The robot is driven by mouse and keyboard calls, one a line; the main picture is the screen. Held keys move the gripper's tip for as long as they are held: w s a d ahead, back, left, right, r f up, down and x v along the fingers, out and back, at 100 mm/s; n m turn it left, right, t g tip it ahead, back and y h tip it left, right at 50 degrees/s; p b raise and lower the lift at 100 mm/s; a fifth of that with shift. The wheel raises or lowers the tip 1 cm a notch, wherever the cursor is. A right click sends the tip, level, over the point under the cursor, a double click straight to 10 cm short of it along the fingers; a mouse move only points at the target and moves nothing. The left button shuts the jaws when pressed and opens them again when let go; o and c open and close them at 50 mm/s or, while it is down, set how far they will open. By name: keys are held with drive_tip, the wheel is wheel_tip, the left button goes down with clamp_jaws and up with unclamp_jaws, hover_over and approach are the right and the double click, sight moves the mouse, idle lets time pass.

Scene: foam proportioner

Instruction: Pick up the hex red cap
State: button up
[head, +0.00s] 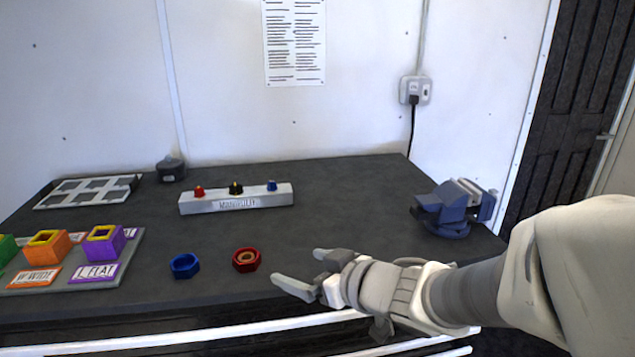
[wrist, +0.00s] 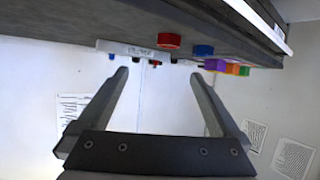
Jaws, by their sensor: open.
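In the wrist view the red cap (wrist: 169,41) shows upside down near the top, beyond my fingers. My gripper (head: 296,270) is to the right of the red cap, apart from it, with its fingers pointing left. It is open and empty; both fingers are spread in the wrist view (wrist: 160,80). A blue hex cap (head: 185,265) lies left of the red one.
A white manifold block (head: 237,201) with small red, dark and blue fittings stands behind the caps. A tray with orange and purple blocks (head: 104,246) is at the left. A blue vise (head: 452,207) stands at the right. The bench middle (head: 340,215) is clear.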

drive_tip(key=p, duration=0.2)
approach(248, 258)
drive_tip(key=x, duration=0.3)
drive_tip(key=shift+f, duration=0.1)
drive_tip(key=shift+b+x, duration=0.6)
drive_tip(key=shift+x, duration=2.6)
drive_tip(key=c, duration=1.4)
drive_tip(key=shift+y, duration=0.3)
drive_tip(key=shift+c, duration=0.4)
drive_tip(key=shift+r, duration=0.25)
